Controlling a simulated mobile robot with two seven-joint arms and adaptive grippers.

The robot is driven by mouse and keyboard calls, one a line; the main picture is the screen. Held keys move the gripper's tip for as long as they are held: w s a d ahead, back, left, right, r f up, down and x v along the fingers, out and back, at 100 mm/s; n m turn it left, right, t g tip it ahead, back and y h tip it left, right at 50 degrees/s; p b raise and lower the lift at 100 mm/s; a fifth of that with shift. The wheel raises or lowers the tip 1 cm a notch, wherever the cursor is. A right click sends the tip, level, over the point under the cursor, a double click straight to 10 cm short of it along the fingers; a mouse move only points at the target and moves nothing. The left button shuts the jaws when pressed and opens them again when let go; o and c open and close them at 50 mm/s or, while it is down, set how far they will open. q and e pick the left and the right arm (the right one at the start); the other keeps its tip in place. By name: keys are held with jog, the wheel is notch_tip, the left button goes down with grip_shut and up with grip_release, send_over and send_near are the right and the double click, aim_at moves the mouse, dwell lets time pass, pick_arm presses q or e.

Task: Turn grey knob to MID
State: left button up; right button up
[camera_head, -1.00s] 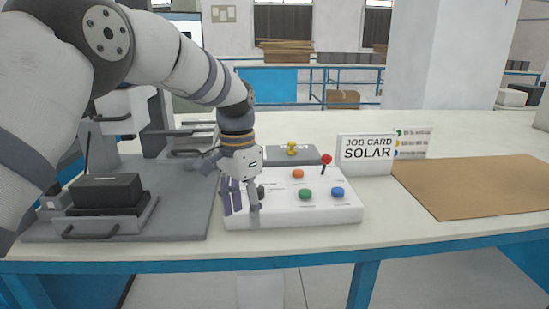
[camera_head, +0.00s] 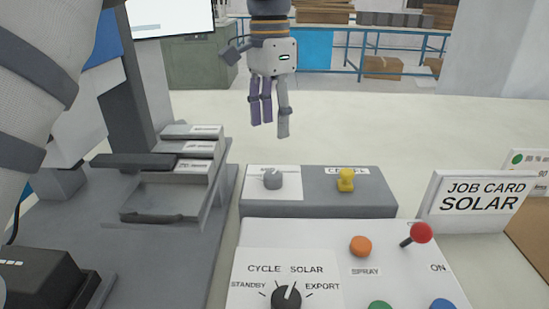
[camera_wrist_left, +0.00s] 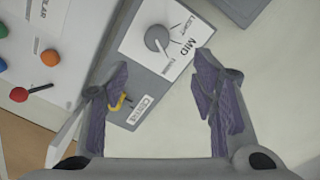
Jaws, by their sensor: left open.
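The grey knob (camera_head: 272,179) sits on a white plate at the left of a low grey box (camera_head: 318,208). In the left wrist view the knob (camera_wrist_left: 157,38) lies beyond the fingertips, with LIGHT, MID and a third, hard-to-read label beside it. I cannot tell surely which label it points to. My left gripper (camera_head: 268,128) is open and empty, fingers down, above the box and apart from the knob. In the left wrist view its fingers (camera_wrist_left: 162,75) are spread on either side. My right gripper is not in view.
A yellow knob (camera_head: 346,180) is on the same box. In front is a white panel (camera_head: 310,236) with a black CYCLE knob (camera_head: 287,297), buttons and a red-tipped lever (camera_head: 421,233). A JOB CARD SOLAR sign (camera_head: 480,200) stands right. Grey equipment (camera_head: 150,225) is left.

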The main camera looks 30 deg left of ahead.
aim_at(273, 174)
pick_arm(q)
jog(key=f, duration=1.1)
jog(key=shift+s+d+f, duration=0.1)
jog(key=shift+s+d, duration=0.2)
jog(key=shift+s, duration=0.1)
jog(key=shift+c, duration=0.4)
jog(key=c, duration=1.1)
